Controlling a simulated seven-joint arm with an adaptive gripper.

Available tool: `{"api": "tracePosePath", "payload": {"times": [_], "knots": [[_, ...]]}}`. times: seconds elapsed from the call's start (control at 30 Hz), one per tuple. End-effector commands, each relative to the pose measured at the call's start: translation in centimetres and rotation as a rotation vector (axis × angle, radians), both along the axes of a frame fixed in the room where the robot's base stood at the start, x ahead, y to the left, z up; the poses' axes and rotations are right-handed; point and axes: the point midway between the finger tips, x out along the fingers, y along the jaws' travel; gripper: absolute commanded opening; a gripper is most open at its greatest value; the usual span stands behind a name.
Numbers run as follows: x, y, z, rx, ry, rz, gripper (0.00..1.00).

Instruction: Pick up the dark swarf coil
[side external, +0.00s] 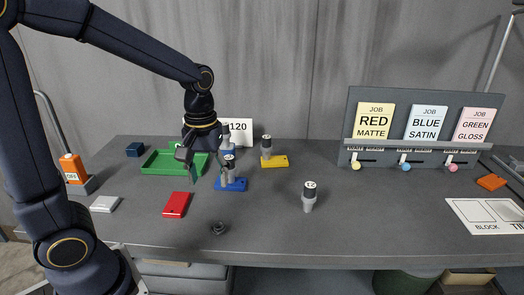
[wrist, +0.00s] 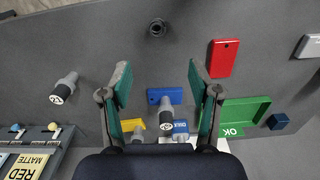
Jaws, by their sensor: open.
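The dark swarf coil (side external: 218,229) is a small, dark, ring-like piece lying on the grey table near its front edge. It also shows at the top middle of the wrist view (wrist: 157,27), with bare table around it. My gripper (side external: 189,167) is above the table near the green tray, behind the coil and apart from it. In the wrist view my gripper (wrist: 158,73) has its two fingers spread wide with nothing held between them. The coil lies beyond the fingertips there.
A red block (side external: 176,205) lies left of the coil. Behind are a blue block (side external: 236,187) with a grey nozzle, a yellow block (side external: 280,162) and a green tray (side external: 150,168). A grey nozzle (side external: 309,198) stands to the right. The table around the coil is clear.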

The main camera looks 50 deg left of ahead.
Motion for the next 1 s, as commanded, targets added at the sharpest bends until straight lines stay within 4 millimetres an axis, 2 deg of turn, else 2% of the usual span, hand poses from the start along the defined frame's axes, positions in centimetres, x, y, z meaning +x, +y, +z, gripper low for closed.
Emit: {"api": "tracePosePath", "payload": {"times": [0.4, 0.5, 0.73, 1.0], "knots": [[-0.1, -0.1, -9.0, 0.0, 0.007, -0.003, 0.62], [-0.1, -0.1, -10.4, 0.0, 0.005, -0.002, 0.62], [0.2, -0.1, -12.2, 0.0, 0.003, -0.003, 0.62], [0.7, -0.2, -16.0, 0.0, 0.004, -0.004, 0.62]]}}
